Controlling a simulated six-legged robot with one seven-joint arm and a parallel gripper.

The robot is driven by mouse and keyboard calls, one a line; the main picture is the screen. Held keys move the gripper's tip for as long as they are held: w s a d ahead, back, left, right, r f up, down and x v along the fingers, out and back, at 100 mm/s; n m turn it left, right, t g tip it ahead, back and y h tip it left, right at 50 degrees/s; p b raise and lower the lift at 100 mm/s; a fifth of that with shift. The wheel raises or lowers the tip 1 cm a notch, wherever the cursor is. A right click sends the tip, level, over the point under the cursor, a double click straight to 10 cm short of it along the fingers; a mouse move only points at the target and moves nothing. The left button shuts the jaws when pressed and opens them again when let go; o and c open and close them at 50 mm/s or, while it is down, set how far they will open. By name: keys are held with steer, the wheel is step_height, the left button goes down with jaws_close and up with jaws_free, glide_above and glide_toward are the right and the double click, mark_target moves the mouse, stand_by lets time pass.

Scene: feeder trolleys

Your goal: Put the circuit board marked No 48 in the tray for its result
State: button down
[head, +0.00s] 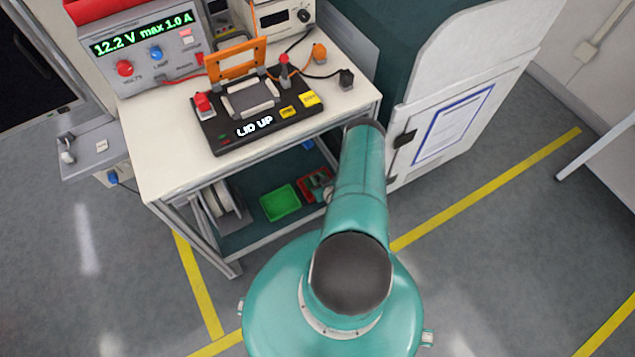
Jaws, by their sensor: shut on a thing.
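The circuit board marked No 48 cannot be made out in the head view. A green tray (280,203) lies on the trolley's lower shelf and looks empty. A red tray (306,181) is beside it on the right, partly hidden by my arm, with a small greyish item at it that I cannot identify. On the trolley top, a black test fixture (232,135) reads "LID UP", and its orange lid (238,62) stands raised. My arm reaches toward the trolley's right front corner; my gripper is not visible.
A power supply (150,50) reading "12.2 V max 1.0 A" stands at the back left of the trolley top (165,165). A reel (222,198) is on the lower shelf. A white cabinet (450,110) stands close at the right. The yellow-lined floor is clear.

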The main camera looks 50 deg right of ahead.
steer(key=shift+w+d+f, duration=0.1)
steer(key=shift+w+f, duration=0.05)
steer(key=shift+f, duration=1.55)
steer(key=shift+f, duration=0.15)
steer(key=c, duration=1.3)
jaws_free()
steer(key=shift+r, duration=0.2)
steer(key=v, duration=1.2)
